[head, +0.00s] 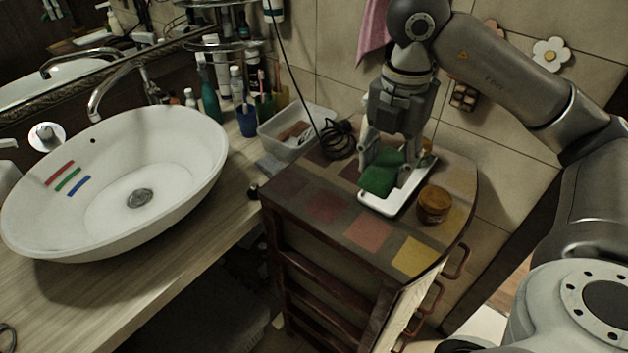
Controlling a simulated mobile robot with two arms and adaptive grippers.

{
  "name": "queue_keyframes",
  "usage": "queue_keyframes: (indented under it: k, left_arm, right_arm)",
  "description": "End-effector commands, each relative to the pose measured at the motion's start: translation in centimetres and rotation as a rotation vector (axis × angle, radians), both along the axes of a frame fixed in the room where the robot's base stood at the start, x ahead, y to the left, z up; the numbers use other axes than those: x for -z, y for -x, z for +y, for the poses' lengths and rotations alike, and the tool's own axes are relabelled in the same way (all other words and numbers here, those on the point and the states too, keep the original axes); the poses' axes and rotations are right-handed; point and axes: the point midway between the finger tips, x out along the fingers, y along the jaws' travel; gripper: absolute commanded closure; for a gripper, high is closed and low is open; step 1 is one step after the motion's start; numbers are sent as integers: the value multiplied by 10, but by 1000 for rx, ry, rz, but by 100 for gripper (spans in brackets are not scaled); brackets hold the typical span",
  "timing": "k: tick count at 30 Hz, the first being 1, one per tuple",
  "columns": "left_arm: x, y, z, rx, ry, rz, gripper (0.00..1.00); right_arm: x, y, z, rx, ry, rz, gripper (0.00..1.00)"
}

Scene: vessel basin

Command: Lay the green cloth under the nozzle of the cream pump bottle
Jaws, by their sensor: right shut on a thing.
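The green cloth (379,180) is bunched up over a white tray (385,207) on top of the small tiled cabinet. My right gripper (383,160) points down from above and is shut on the cloth. Its fingers partly hide the cloth's far side. Several bottles and tubes stand at the back of the counter behind the basin, among them a teal bottle (210,103). I cannot tell which of them is the cream pump bottle, and no nozzle shows clearly. My left gripper is not in view.
A white oval basin (125,165) with a faucet (112,85) fills the left counter. A brown jar (433,205) stands right of the tray. A black cable (338,140) and a white bin (292,140) lie left of my gripper. The cabinet's front tiles are clear.

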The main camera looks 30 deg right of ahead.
Motion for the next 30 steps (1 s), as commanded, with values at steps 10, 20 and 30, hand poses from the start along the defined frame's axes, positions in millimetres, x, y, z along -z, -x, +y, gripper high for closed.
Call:
queue_keyframes:
  k: [10,20,30]
  left_arm:
    - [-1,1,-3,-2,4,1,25]
    - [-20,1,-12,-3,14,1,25]
    - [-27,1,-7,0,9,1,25]
  right_arm:
    - [18,-42,1,64,-5,3,70]
    - [64,-111,3,63,-1,5,70]
    - [95,-137,4,62,-2,1,70]
